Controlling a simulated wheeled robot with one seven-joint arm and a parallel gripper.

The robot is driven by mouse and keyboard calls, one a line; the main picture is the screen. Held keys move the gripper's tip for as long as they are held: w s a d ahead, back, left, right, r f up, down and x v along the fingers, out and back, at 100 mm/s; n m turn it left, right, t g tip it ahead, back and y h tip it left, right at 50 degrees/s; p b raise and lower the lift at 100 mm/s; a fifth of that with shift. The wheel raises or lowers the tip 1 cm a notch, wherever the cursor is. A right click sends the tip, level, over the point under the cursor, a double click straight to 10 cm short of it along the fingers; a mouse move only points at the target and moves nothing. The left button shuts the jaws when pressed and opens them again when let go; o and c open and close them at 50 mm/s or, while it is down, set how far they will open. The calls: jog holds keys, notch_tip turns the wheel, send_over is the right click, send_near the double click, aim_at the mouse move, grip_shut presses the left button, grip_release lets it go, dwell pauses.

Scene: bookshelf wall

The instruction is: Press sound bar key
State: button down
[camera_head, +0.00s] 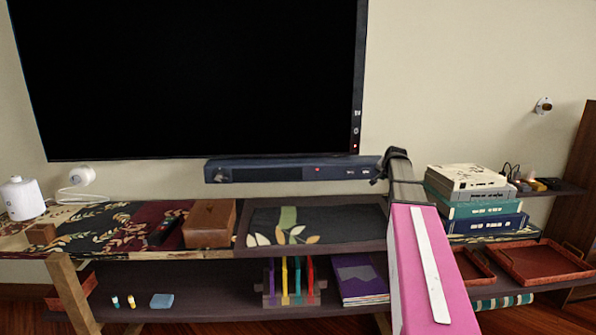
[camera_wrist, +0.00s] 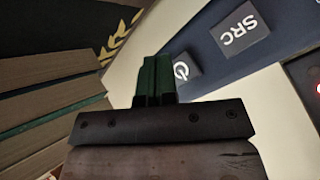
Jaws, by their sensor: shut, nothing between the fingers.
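The sound bar (camera_head: 270,171) is a long dark blue-grey bar on the wall under the television. Small pale-marked keys show toward its right end. In the wrist view its dark blue face (camera_wrist: 293,32) shows close up, with a grey key marked SRC (camera_wrist: 239,28) and a key with a power symbol (camera_wrist: 182,69). My gripper (camera_wrist: 156,62) is shut and empty. Its dark green fingertips appear just left of the power-symbol key; I cannot tell if they touch it. In the head view my gripper (camera_head: 384,172) is at the sound bar's right end, partly hiding it.
A large black television (camera_head: 190,75) hangs above. A stack of books (camera_head: 480,205) stands right of my arm; book edges (camera_wrist: 45,105) fill the wrist view's left. Below are a brown box (camera_head: 210,222) and a dark patterned tray (camera_head: 345,222) on the shelf.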

jog(key=s, duration=0.5)
jog(key=shift+s, duration=0.2)
